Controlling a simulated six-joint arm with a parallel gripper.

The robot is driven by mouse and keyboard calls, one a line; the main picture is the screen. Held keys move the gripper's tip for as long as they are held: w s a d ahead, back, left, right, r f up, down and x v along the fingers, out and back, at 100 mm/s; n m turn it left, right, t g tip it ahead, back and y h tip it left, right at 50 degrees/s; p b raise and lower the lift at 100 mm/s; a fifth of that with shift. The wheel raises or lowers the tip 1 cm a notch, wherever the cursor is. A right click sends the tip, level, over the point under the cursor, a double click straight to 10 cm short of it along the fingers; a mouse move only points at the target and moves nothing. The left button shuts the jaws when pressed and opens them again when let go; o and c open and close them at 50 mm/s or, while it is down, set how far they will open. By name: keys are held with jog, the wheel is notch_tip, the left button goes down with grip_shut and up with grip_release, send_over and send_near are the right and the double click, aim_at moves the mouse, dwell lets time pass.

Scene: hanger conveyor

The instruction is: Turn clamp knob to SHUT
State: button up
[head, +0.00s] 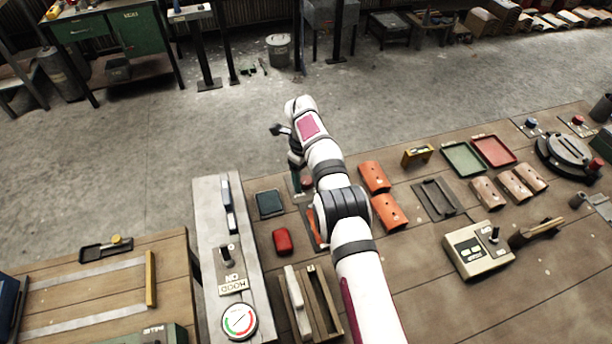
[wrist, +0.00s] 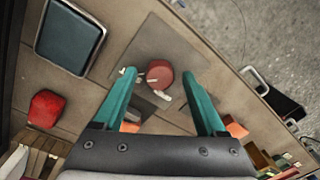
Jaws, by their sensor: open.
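A round red knob (wrist: 159,73) sits on a grey plate (wrist: 180,52) in the wrist view. Small pale marks lie beside the knob, too small to read, so I cannot tell its setting. My gripper (wrist: 159,75) is open, its two teal fingers on either side of the knob in the picture, with gaps between. I cannot tell how high above the knob the fingertips are. In the head view the red knob (head: 307,182) shows only partly beside my arm, which hides much of the plate.
A red block (head: 283,241) and a dark blue tray (head: 269,203) lie left of my arm. Orange leather pieces (head: 374,177) lie to its right. A panel with a HOOD label (head: 233,287) and a dial (head: 240,320) stands at left. A control box (head: 478,249) stands at right.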

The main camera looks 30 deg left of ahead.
aim_at(304, 182)
notch_tip(304, 182, up, 12)
jog(key=shift+s, duration=0.35)
